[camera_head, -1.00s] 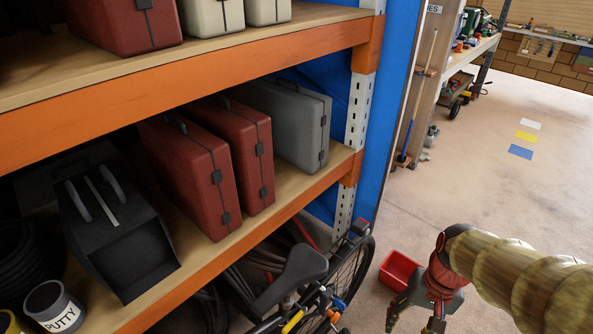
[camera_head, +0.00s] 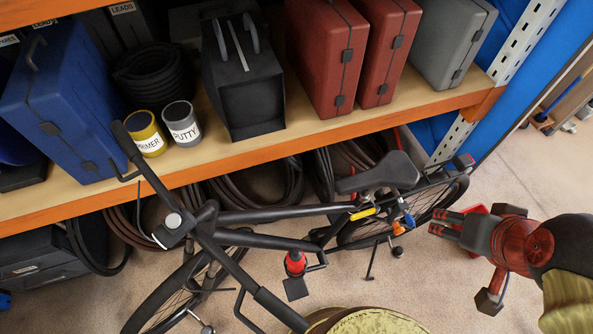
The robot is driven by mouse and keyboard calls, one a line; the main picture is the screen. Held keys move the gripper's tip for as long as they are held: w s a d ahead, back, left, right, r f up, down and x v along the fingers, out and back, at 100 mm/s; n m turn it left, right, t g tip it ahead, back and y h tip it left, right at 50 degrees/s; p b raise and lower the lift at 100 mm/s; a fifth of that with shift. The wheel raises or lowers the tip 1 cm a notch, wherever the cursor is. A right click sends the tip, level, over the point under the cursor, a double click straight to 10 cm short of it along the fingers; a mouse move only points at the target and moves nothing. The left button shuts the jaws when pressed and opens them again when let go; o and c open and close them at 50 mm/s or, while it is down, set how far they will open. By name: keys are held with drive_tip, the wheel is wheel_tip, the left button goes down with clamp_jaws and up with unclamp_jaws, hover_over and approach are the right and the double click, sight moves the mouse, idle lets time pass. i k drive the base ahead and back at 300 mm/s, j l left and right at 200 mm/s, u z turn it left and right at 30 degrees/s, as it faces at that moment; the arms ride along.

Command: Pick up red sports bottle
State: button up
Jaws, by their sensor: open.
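A small red object with a dark top (camera_head: 295,262), which looks like the red sports bottle, shows below the bicycle's frame, near a pedal. Part of it is hidden by the bicycle, and I cannot tell whether it stands on the floor or sits on the bicycle. My gripper (camera_head: 458,258) is open and empty at the right, over the floor beside the bicycle's rear wheel. It is well to the right of the red object and apart from it.
A black bicycle (camera_head: 270,213) stands in front of the shelf (camera_head: 330,135), its frame and saddle around the red object. Cases, a putty tin (camera_head: 182,124) and a primer tin (camera_head: 146,133) stand on the shelf.

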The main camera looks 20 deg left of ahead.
sight(295, 257)
drive_tip(key=k+u, duration=0.1)
drive_tip(key=u, duration=0.35)
drive_tip(key=k+u, duration=0.1)
drive_tip(key=u, duration=0.35)
drive_tip(key=k+j+u, duration=0.1)
drive_tip(key=u, duration=0.3)
